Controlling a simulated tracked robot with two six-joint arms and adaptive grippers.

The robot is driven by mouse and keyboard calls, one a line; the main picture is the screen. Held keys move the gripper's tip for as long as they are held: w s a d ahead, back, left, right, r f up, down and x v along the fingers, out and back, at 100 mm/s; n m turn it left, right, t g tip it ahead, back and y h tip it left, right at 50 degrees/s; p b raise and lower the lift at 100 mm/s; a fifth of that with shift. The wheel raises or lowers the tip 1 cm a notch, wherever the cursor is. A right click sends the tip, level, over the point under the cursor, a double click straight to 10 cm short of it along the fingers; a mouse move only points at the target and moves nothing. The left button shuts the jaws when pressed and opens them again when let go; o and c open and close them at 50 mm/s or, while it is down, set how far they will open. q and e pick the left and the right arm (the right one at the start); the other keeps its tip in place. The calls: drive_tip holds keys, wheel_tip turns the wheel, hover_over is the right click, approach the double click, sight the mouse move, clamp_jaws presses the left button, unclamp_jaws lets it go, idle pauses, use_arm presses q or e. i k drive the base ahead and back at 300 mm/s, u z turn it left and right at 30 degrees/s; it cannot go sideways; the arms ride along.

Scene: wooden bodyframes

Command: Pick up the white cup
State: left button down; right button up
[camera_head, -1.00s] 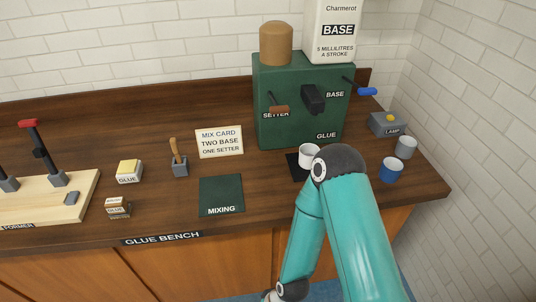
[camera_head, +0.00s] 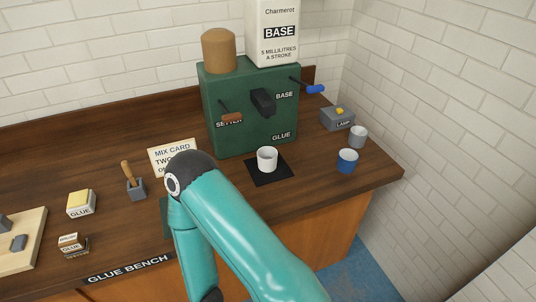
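The white cup (camera_head: 267,160) stands upright on a black square pad (camera_head: 271,180) in front of the green glue machine (camera_head: 230,143). It is in plain view, and nothing touches it from the sides. A teal arm of mine rises from the bottom of the picture and bends at a dark elbow joint, left of the cup. Its forearm runs back down to the bottom edge, so its gripper is out of the picture. My other gripper is not in view either.
The mix card (camera_head: 170,150) and the mixing mat (camera_head: 164,216) are partly behind my arm.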

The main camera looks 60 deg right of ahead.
sight(267, 156)
drive_tip(key=z, duration=0.5)
drive_tip(key=k, duration=1.2)
drive_tip(key=z, duration=0.6)
drive_tip(key=i, duration=0.75)
drive_tip(key=u, duration=0.15)
